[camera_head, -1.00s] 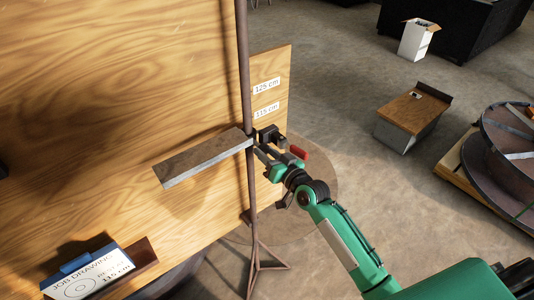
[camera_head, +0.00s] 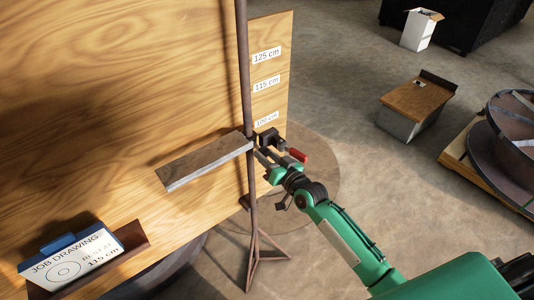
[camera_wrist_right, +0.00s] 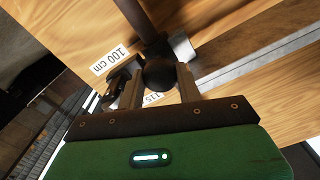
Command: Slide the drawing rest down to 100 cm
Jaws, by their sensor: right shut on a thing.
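The drawing rest, a grey flat shelf (camera_head: 205,160), sticks out to the left from a thin upright pole (camera_head: 244,70) in the head view. My right gripper (camera_head: 262,152) is at the rest's pole end. In the right wrist view its fingers (camera_wrist_right: 158,92) are shut on a dark round knob (camera_wrist_right: 158,73) beside the pole. The 100 cm label (camera_head: 266,119) shows just above the gripper in the head view and left of the knob in the wrist view (camera_wrist_right: 110,60). The 115 cm label (camera_head: 266,83) and 125 cm label (camera_head: 266,55) are higher. My left gripper is not in view.
A job drawing card (camera_head: 75,262) leans on a brown ledge at lower left; its small figure looks like 115 cm. A wooden panel (camera_head: 120,80) stands behind the rest. The pole has splayed feet (camera_head: 255,265). A wood-topped box (camera_head: 415,108) and steel reel (camera_head: 510,130) stand right.

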